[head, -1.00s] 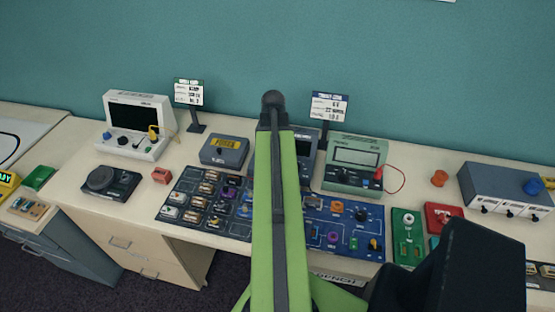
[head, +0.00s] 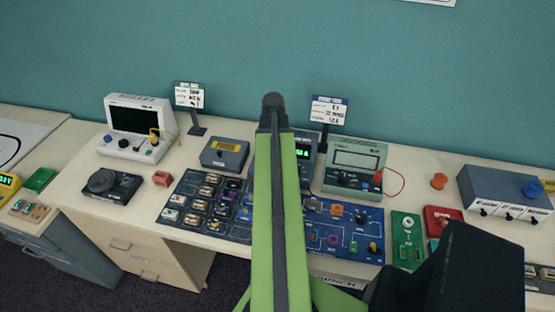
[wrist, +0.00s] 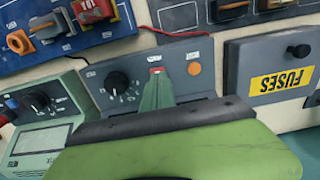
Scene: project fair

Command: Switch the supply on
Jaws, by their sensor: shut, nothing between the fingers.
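The supply (head: 304,150) is a grey unit on the bench, mostly hidden behind my arm in the head view. Green digits are lit on its display. In the wrist view its grey front panel (wrist: 140,73) shows a black knob, a red switch (wrist: 157,71) and an orange round part (wrist: 194,69). My gripper (wrist: 158,84) is shut and empty, with its green tip right at the red switch. I cannot tell whether it still touches the switch. The gripper is hidden behind my arm in the head view.
A green meter (head: 354,165) with a red lead stands right of the supply. The fuses box (head: 224,153) stands to its left. Blue circuit boards (head: 345,228) lie in front. Sign stands (head: 328,111) rise behind. A bare bench patch lies at far left centre.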

